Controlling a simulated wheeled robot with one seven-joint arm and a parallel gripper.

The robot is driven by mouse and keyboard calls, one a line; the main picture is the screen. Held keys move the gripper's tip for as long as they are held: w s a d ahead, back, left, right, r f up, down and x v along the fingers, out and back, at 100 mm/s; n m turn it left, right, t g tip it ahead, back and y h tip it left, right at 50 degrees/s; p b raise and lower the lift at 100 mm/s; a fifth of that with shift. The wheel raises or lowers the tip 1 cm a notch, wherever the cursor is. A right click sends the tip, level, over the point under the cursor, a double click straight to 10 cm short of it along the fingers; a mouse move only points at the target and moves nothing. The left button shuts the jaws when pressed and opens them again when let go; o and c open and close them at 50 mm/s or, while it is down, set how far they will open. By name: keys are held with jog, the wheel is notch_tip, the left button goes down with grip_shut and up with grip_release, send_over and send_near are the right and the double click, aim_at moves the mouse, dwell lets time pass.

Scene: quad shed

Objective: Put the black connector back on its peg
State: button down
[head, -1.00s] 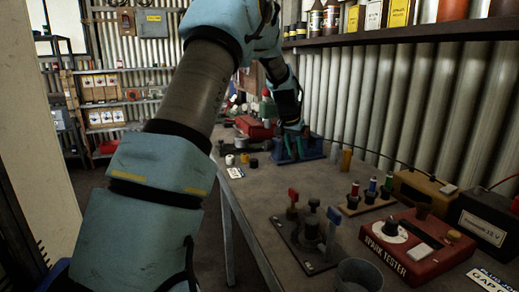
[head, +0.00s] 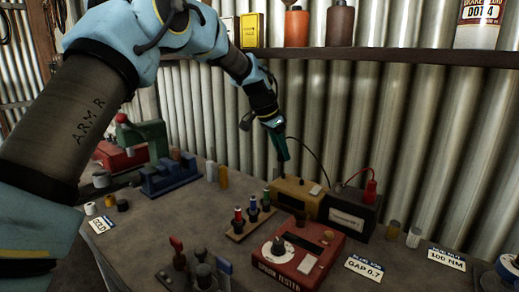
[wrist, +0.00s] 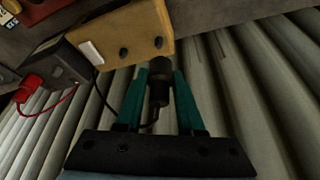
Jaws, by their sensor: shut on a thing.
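My gripper (head: 279,160), with green fingers, is above the back of the workbench near the corrugated wall. In the wrist view (wrist: 163,75) its fingers are shut on the black connector (wrist: 158,88), a dark cylinder with a black cable. The yellow box (head: 290,196) stands just below the gripper in the head view. In the wrist view the yellow box (wrist: 120,35) carries a white switch and two small dark studs (wrist: 124,53), (wrist: 158,42). The connector's end looks close to the box edge; I cannot tell whether they touch. I cannot tell which stud is its peg.
A black battery box (head: 350,216) with a red plug (head: 371,191) stands right of the yellow box. The red spark tester (head: 302,255) and a wooden rack (head: 250,222) are in front. A blue holder (head: 170,175) is at left. A shelf (head: 400,58) runs above.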

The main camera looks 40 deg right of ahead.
aim_at(287, 177)
jog(key=shift+s+d+r, duration=0.2)
jog(key=shift+s+d, duration=0.05)
jog(key=shift+s, duration=0.05)
jog(key=shift+s+d+f+b, duration=0.1)
jog(key=shift+d+f+b, duration=0.05)
jog(key=shift+f+b, duration=1.25)
jog(key=shift+f, duration=0.5)
jog(key=shift+a, duration=0.2)
jog(key=shift+f+b, duration=0.55)
jog(key=shift+f, duration=0.75)
dwell(0.4)
dwell(0.3)
jog(key=shift+c, duration=0.2)
grip_release()
